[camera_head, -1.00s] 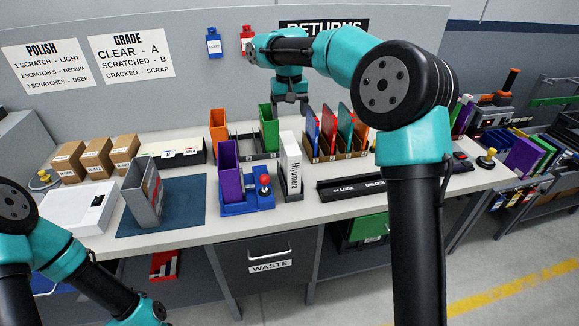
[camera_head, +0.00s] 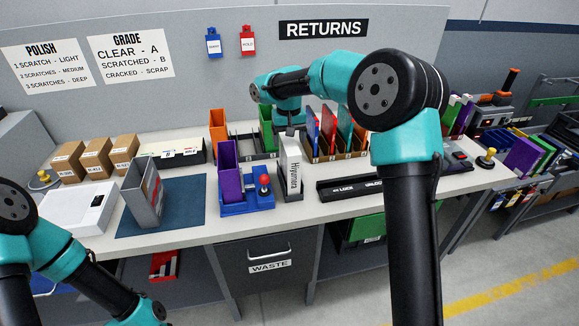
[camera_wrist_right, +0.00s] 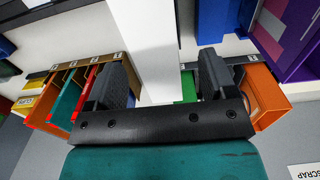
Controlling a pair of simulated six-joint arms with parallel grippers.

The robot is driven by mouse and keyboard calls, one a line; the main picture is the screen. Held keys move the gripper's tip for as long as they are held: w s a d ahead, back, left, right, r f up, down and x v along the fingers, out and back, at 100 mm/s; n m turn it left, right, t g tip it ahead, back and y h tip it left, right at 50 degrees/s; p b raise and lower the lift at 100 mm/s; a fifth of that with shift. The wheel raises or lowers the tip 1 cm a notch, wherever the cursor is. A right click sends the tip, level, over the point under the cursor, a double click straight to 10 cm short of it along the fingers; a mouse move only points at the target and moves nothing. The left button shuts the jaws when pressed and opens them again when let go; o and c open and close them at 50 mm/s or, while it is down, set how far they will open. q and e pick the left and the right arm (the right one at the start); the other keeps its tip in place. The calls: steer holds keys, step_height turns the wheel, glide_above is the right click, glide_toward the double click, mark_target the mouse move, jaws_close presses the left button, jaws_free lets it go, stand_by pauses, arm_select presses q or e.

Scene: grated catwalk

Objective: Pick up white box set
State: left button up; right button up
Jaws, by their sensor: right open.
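The white box set (camera_head: 294,178), with dark lettering on its spine, stands upright on the bench between the blue stand and the black label strip. My right gripper (camera_head: 289,131) is directly at its top end, pointing down. In the right wrist view my right gripper (camera_wrist_right: 161,80) is open, with the white box (camera_wrist_right: 150,45) between its two dark fingers. Whether the fingers touch it cannot be told. My left arm shows at lower left in the head view, but its gripper is out of view.
A blue stand (camera_head: 246,206) with a purple case (camera_head: 229,170) is close on the left. A divider rack (camera_head: 334,153) of coloured cases is behind right. A green case (camera_head: 267,128) and an orange case (camera_head: 218,131) stand behind. A grey case (camera_head: 143,195) is on the blue mat.

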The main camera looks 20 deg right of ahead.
steer(key=shift+w+d+f, duration=0.1)
steer(key=shift+f, duration=1.2)
steer(key=shift+w+d+f, duration=0.1)
steer(key=shift+f, duration=1.2)
steer(key=shift+c, duration=0.3)
jaws_close()
